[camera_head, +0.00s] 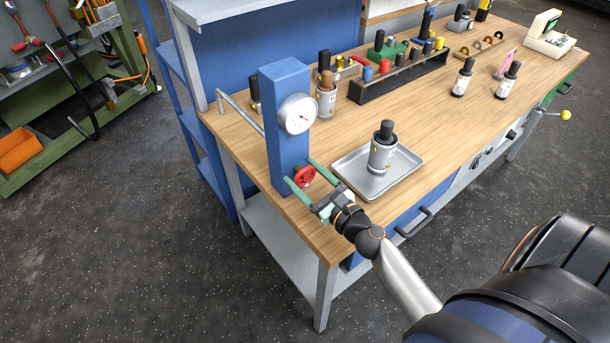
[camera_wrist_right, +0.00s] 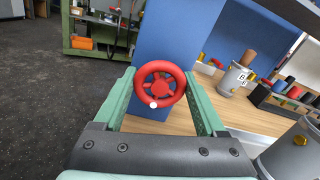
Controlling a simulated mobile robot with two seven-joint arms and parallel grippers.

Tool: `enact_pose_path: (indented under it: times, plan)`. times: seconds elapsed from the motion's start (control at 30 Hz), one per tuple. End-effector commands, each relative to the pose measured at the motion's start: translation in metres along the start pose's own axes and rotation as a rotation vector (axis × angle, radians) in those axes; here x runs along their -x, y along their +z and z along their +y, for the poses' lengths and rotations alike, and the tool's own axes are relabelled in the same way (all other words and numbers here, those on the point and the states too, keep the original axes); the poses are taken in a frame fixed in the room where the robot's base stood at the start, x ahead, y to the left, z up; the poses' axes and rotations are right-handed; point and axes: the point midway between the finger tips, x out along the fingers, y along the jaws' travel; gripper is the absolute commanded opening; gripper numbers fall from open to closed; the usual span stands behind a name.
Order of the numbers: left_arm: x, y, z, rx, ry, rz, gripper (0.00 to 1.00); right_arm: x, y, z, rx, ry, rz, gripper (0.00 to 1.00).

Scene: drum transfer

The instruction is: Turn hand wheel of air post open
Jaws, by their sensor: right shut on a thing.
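The air post (camera_head: 284,85) is a blue block standing at the near left end of the bench, with a white round gauge (camera_head: 298,114) on its upper part. The red hand wheel (camera_head: 305,176) is low on the post's front face. My right gripper (camera_head: 300,173) has its green fingers on either side of the wheel and is shut on it. In the right wrist view the hand wheel (camera_wrist_right: 160,84) sits between the two fingertips, with a small white knob (camera_wrist_right: 153,105) at its lower rim. My left gripper is not in view.
A metal tray (camera_head: 349,162) with a grey black-topped canister (camera_head: 383,151) stands right of the post. Another canister (camera_head: 326,97) stands just behind the post. A dark rack (camera_head: 400,82) with several coloured pieces is farther back. The bench edge lies close to the post.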

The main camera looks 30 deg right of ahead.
Motion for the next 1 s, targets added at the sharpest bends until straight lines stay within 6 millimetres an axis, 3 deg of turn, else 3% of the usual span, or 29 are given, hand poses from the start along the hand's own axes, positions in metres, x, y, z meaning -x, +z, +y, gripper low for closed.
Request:
enact_pose_path:
  times: [0.03,0.27,0.57,0.77,1.0]
  plan:
    - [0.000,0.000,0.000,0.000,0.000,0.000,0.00,0.000,0.000,0.000,0.009,0.001,0.001,0.75]
    - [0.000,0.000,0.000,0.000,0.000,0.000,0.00,0.000,0.000,0.000,0.006,0.001,0.001,1.00]
    - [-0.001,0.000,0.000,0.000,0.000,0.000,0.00,0.003,-0.001,0.000,0.003,0.000,0.001,1.00]
    - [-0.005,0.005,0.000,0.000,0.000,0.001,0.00,0.027,-0.003,0.001,0.002,0.000,0.003,1.00]
    - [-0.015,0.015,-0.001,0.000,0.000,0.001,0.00,0.075,-0.004,0.001,0.002,-0.001,0.004,1.00]
